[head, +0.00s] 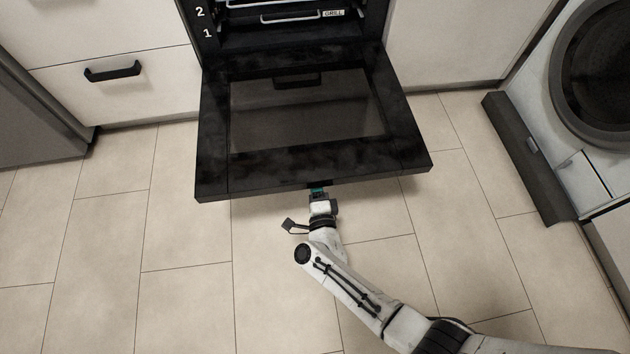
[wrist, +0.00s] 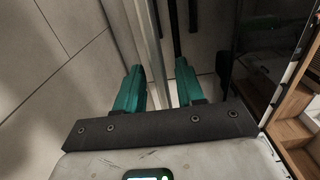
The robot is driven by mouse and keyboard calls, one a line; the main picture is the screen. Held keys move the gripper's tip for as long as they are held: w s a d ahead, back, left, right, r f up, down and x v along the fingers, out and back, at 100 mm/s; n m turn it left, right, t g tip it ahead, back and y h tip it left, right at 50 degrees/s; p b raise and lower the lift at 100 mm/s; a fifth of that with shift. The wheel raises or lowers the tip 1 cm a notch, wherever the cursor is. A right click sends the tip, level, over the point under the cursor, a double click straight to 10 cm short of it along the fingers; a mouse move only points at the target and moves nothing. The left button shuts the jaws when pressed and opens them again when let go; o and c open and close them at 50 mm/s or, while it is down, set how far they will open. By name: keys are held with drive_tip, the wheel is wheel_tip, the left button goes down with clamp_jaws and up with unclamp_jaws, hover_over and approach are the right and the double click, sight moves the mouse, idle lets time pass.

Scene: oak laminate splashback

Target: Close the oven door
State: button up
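The black oven door (head: 215,160) is swung down open, jutting out from the oven, its inner face with a glass window turned up. In the wrist view its dark glassy side (wrist: 262,50) shows at the right. My gripper (head: 318,189) is at the door's front edge, near the middle, with its fingertips partly hidden under the edge. In the wrist view the two teal fingers (wrist: 158,82) stand apart with a gap between them. Pale and dark bars run beyond and between them; I cannot tell whether the fingers touch anything. The door's handle is hidden in the head view.
The oven cavity (head: 290,33) shows racks inside. A white drawer with a black handle (head: 113,72) is to the left, a white cabinet (head: 450,40) to the right. A washing machine (head: 560,130) stands far right with a dark panel at its foot. The tiled floor is clear.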

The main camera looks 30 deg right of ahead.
clamp_jaws()
idle(0.5)
